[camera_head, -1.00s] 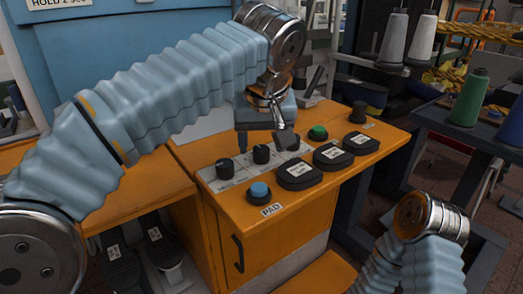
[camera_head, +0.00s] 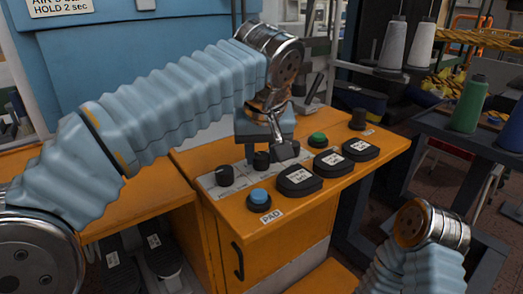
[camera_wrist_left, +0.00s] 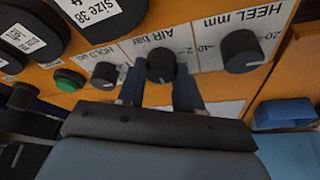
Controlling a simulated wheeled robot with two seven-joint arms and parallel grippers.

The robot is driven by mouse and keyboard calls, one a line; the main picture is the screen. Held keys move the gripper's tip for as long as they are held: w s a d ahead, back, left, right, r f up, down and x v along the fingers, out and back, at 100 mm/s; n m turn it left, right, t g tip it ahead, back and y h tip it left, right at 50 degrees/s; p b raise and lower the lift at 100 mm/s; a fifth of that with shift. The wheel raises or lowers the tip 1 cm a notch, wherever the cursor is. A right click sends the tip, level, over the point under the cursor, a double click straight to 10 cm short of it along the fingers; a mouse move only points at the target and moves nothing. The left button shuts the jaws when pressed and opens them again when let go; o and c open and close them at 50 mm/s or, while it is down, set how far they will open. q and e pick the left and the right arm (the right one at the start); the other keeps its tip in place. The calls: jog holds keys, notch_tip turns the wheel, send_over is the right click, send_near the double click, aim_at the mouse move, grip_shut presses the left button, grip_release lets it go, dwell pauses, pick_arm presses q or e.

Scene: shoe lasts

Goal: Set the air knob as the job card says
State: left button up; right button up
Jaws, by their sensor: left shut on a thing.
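The black air knob (camera_head: 262,160) is the middle of a row of dials on the orange console. In the left wrist view the air knob (camera_wrist_left: 161,66) sits under the print "AIR bar", which appears upside down. My left gripper (camera_head: 266,157) points down over it and is shut on it, with one finger (camera_wrist_left: 132,84) on each side. Its setting cannot be read. The job card (camera_head: 60,6) on the blue machine is cut off at the top; "AIR" and "HOLD 2 sec" show, but the air value is not legible. My right gripper is out of view.
The heel knob (camera_wrist_left: 242,52) and the hold knob (camera_wrist_left: 104,75) flank the air knob closely. Thread spools (camera_head: 468,104) stand at the right.

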pick_arm(q)
jog(key=shift+m, duration=0.3)
jog(key=m+h+p, duration=0.2)
jog(key=m, duration=0.2)
jog(key=shift+a+r, duration=0.15)
jog(key=shift+m+g+h+p, duration=0.5)
jog(key=shift+m+p, duration=0.55)
jog(key=shift+m, duration=0.95)
jog(key=o, duration=1)
jog(key=shift+o, duration=0.2)
jog(key=v, duration=1.3)
jog(key=shift+a+r, duration=0.2)
jog(key=shift+a, duration=0.05)
